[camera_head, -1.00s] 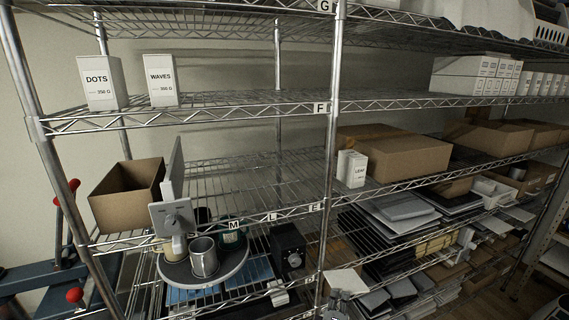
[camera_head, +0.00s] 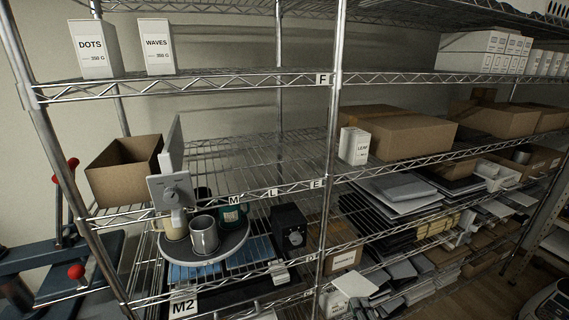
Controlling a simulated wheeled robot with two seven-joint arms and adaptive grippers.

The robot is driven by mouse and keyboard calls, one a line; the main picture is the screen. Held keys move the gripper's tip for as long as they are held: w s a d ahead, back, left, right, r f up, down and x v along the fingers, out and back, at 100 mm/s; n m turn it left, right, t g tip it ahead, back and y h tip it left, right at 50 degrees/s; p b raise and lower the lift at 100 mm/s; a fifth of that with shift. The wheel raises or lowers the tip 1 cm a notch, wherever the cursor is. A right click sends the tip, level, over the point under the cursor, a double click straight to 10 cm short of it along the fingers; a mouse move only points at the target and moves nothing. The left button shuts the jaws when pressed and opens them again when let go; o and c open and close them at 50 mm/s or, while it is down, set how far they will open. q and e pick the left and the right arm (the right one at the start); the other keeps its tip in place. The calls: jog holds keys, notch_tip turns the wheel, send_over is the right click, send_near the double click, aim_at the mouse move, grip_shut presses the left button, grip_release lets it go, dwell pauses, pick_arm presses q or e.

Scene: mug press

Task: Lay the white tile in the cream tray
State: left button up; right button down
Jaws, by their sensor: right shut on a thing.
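I cannot pick out the cream tray with certainty. My left gripper does not show clearly.
The metal upright (camera_head: 325,225) stands close to the tile's left. A round grey tray (camera_head: 232,247) with mugs and a black box (camera_head: 290,228) are to the left. Dark and white flat stacks (camera_head: 400,187) and a pale open bin (camera_head: 495,175) fill the right shelves.

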jog(key=shift+f, duration=0.1)
dwell(0.3)
jog(key=f, duration=0.2)
jog(key=shift+s+f, duration=0.35)
jog(key=shift+s, duration=0.05)
jog(key=shift+a, duration=0.1)
dwell(0.3)
